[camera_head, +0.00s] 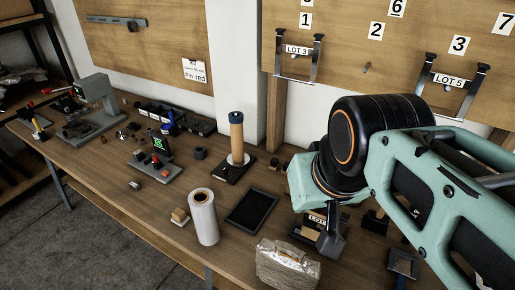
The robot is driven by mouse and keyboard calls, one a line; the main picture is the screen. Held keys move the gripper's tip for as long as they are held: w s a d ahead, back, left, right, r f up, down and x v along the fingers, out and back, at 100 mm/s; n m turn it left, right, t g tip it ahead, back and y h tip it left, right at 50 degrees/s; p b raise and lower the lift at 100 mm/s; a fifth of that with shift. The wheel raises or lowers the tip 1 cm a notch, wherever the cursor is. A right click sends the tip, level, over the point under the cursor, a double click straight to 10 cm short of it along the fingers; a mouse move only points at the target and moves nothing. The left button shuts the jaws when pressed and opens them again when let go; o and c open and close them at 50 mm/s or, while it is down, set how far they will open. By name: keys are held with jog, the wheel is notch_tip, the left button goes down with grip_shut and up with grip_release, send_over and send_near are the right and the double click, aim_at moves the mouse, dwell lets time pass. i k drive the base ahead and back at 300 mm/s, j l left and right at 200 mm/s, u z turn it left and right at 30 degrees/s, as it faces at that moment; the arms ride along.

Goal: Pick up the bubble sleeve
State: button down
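A crinkled, shiny, translucent package (287,266), which looks like the bubble sleeve, lies at the front edge of the wooden bench, low in the middle of the view. A cardboard-like brown tint shows through it. My gripper (331,240) points down over the bench, behind and to the right of the package, and appears apart from it. Only a dark part of the gripper shows below my arm, so its finger opening cannot be made out. No held object can be seen.
On the bench (150,215), a white roll (203,217) stands left of the package, with a dark flat tray (250,211) behind. A tan cylinder (237,137) stands on a black base. A small labelled holder (308,229) is close to my gripper.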

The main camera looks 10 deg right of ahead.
aim_at(281, 265)
jog(key=z, duration=0.35)
jog(key=k+l+u, duration=0.1)
jog(key=k, duration=0.3)
jog(key=z, duration=0.4)
jog(key=k+j+z, duration=0.1)
jog(key=k+j, duration=0.05)
jog(key=k, duration=0.05)
